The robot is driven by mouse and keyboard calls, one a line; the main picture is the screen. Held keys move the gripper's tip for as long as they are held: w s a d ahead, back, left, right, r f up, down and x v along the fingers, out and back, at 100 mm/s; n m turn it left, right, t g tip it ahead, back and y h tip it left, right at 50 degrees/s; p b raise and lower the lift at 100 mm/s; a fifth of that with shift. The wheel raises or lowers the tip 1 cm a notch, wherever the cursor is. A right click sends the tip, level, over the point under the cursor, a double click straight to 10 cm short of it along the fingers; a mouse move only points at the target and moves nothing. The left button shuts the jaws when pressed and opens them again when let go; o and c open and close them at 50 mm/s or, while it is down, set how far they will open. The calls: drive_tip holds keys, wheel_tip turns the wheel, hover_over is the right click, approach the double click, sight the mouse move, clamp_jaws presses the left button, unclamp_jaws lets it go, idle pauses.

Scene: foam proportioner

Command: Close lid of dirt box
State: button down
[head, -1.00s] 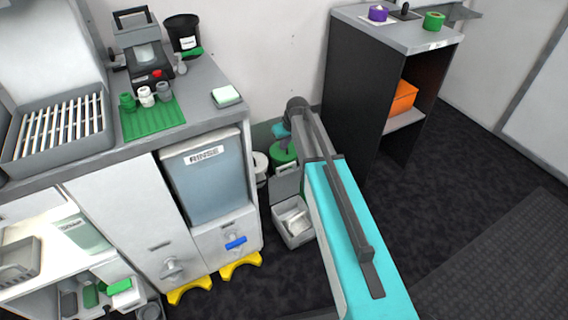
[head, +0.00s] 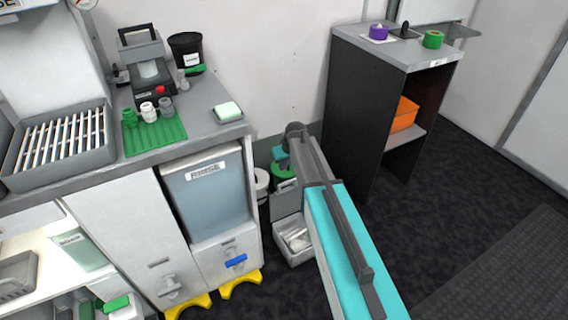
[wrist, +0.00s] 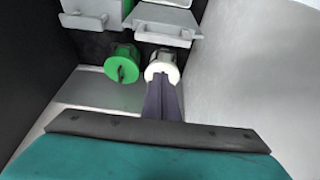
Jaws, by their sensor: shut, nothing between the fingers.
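The dirt box appears to be the small light grey open box (head: 294,243) on the floor, between the white cabinet and the black shelf unit in the head view. A grey panel (head: 287,203), seemingly its lid, stands up at its back edge. Pale contents show inside. My arm passes along the box's right side and hides part of it. My gripper's fingers (wrist: 162,84) show in the wrist view, shut and empty. Their tips overlap a white round part (wrist: 162,68) beside a green round part (wrist: 122,68); I cannot tell whether they touch it.
A white bin (head: 262,184) and a green-lidded bin (head: 284,178) stand behind the box. The cabinet with the rinse tank (head: 205,200) is close on the left, with yellow feet (head: 240,284). The black shelf unit (head: 352,110) stands right.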

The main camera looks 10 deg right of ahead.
drive_tip(key=shift+s+d+f+b, duration=0.15)
drive_tip(key=shift+s+f, duration=0.2)
drive_tip(key=shift+f, duration=0.45)
drive_tip(key=shift+s+d+f+b, duration=0.1)
drive_tip(key=shift+s+f+b, duration=0.15)
drive_tip(key=shift+f, duration=0.5)
drive_tip(key=shift+s+d+f+b, duration=0.1)
drive_tip(key=shift+s+f, duration=0.3)
drive_tip(key=shift+f, duration=0.4)
